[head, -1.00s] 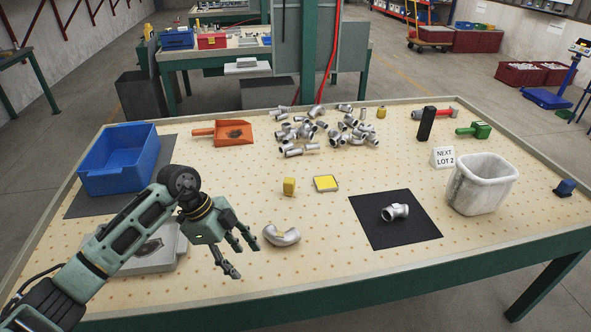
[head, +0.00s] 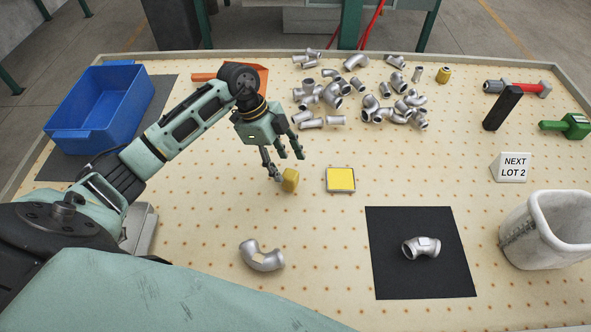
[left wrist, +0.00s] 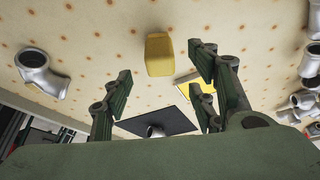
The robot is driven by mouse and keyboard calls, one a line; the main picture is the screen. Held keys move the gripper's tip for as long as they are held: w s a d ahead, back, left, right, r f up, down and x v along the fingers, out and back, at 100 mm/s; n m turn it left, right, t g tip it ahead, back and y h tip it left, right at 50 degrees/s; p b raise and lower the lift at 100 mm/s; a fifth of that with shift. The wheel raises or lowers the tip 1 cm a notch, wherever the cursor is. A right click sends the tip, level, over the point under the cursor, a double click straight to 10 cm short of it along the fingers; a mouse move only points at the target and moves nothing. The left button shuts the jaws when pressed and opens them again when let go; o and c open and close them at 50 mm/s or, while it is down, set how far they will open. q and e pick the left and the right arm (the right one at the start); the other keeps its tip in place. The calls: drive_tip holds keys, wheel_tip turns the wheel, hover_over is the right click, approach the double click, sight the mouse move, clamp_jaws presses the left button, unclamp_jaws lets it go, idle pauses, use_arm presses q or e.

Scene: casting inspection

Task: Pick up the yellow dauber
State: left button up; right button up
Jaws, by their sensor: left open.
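The yellow dauber (head: 290,181) is a small upright block on the perforated tabletop, left of a yellow pad in a flat tray (head: 341,180). In the left wrist view the dauber (left wrist: 158,54) appears between the spread fingers, toward the top. My left gripper (head: 285,163) is open and empty, with its fingers beside and just behind the dauber. One fingertip overlaps the dauber's left edge in the head view; I cannot tell whether they touch. My right gripper is not in view.
A silver elbow (head: 262,257) lies nearer the front. Another fitting (head: 421,247) lies on a black mat (head: 390,280). Loose fittings (head: 330,95) are heaped behind, with a second yellow object (head: 444,75). A blue bin (head: 85,137) stands left, a white bin (head: 520,245) right.

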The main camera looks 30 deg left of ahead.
sight(288, 173)
use_arm(q)
drive_tip(key=shift+s+d+f, duration=0.25)
drive_tip(key=shift+d+f, duration=0.1)
drive_tip(key=shift+f, duration=0.4)
drive_tip(key=x, duration=0.1)
drive_tip(key=p+x, duration=0.1)
drive_tip(key=x, duration=0.1)
drive_tip(key=shift+w+f, duration=0.25)
drive_tip(key=shift+f, duration=0.55)
drive_tip(key=c, duration=1.3)
drive_tip(key=shift+r, duration=0.1)
drive_tip(key=shift+c, duration=0.2)
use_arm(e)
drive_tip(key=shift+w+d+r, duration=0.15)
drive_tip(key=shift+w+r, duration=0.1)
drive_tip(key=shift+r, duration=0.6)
use_arm(q)
wheel_tip(288, 173, up, 4)
drive_tip(key=shift+w+r+b, duration=0.1)
drive_tip(key=shift+b, duration=0.25)
drive_tip(key=s+d+r+b, duration=0.1)
drive_tip(key=d+r+b, duration=0.1)
drive_tip(key=d+r, duration=0.4)
drive_tip(key=d, duration=0.5)
drive_tip(key=shift+s+d+r, duration=0.3)
drive_tip(key=shift+d+r, duration=0.1)
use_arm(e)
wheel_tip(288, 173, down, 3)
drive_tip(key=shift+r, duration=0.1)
